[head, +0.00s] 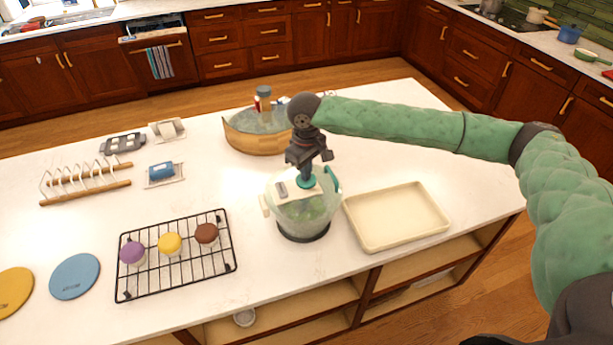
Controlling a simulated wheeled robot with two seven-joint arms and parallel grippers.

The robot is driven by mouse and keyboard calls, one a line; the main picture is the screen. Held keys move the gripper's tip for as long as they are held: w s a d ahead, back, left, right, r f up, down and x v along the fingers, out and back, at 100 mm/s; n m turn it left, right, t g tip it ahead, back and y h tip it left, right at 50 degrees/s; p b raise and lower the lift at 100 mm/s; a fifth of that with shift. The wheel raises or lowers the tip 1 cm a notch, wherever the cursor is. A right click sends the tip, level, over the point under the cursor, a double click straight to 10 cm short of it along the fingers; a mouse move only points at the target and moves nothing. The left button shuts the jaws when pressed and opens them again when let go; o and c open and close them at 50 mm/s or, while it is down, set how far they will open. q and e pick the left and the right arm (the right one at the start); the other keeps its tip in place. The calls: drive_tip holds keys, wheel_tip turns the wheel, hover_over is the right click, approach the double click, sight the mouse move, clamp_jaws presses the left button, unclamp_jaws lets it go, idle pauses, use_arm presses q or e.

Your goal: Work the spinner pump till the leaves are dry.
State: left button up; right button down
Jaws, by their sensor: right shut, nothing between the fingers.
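The salad spinner (304,216) stands on the white counter. It has a clear bowl on a dark base, and green leaves show dimly through its side. A teal pump knob (306,182) sits at the middle of its pale lid, and a teal part shows at the lid's right edge. My right gripper (309,164) is directly above the pump, pointing down, shut with nothing between its fingers. Its fingertips are partly hidden around the pump's top, so I cannot tell whether they touch it. My left gripper is not in view.
A cream tray (396,217) lies close right of the spinner. A black cooling rack (178,280) with three cupcakes is to the left. A wooden-sided round tray (254,143) with containers stands behind. A dish rack (85,184) and blue sponge (161,170) are farther left. The counter's front edge is near.

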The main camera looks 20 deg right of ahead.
drive_tip(key=shift+r, duration=2.25)
wheel_tip(320, 180, up, 6)
